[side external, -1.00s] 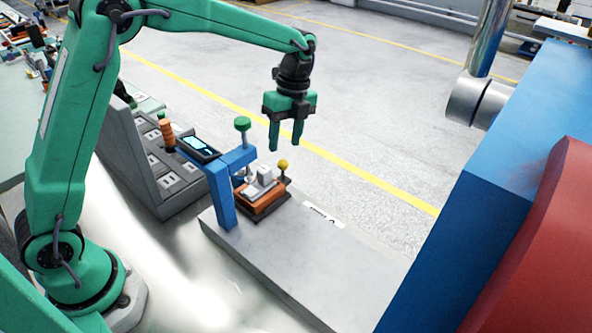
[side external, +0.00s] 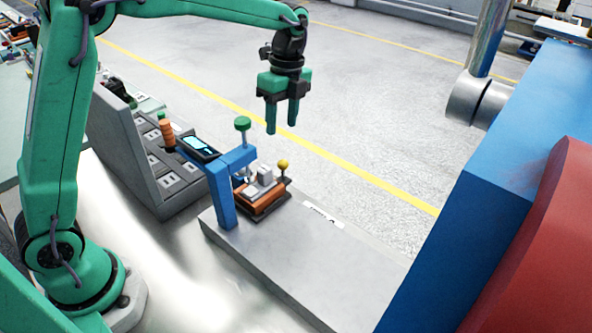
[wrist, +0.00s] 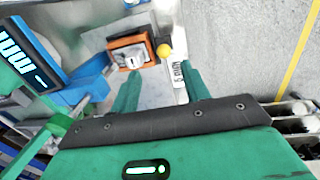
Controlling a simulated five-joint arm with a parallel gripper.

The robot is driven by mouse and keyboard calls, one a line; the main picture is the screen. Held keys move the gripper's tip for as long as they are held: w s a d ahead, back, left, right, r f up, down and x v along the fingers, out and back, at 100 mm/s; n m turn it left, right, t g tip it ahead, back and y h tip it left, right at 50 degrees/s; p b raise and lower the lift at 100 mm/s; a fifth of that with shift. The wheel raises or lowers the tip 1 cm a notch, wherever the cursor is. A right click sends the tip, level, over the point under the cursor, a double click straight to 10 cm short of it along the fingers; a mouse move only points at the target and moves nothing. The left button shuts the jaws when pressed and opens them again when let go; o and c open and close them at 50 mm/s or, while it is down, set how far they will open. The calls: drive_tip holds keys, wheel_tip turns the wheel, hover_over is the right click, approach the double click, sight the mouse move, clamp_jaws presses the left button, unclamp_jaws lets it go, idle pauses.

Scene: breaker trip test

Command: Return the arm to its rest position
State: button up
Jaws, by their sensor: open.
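My gripper (side external: 282,118) is open and empty, with its fingers pointing down. It hangs in the air above and behind the test fixture in the side view. In the wrist view its two green fingers (wrist: 160,90) stand apart with nothing between them. The breaker fixture, an orange block with a grey unit on top (side external: 264,193), sits on the grey bench. It also shows in the wrist view (wrist: 121,43). A yellow ball knob (side external: 283,164) stands at its right side. My gripper touches none of these.
A blue post with an arm and a green knob (side external: 242,124) stands beside the fixture. A display (side external: 198,148) and a grey sloped rack (side external: 150,165) are to the left. A large blue and red body (side external: 500,200) fills the right. The air around my gripper is clear.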

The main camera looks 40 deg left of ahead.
drive_tip(key=s+a+r+n+t, duration=0.3)
drive_tip(key=s+r+n+t, duration=0.2)
drive_tip(key=s+r+n, duration=0.6)
drive_tip(key=s+a+f+n+t, duration=0.1)
drive_tip(key=s+f+n, duration=0.1)
drive_tip(key=s, duration=0.4)
drive_tip(key=s+a+f+n+t, duration=0.1)
drive_tip(key=s+f+n, duration=0.2)
drive_tip(key=s+n, duration=0.2)
drive_tip(key=shift+s+f, duration=0.35)
drive_tip(key=shift+s, duration=0.65)
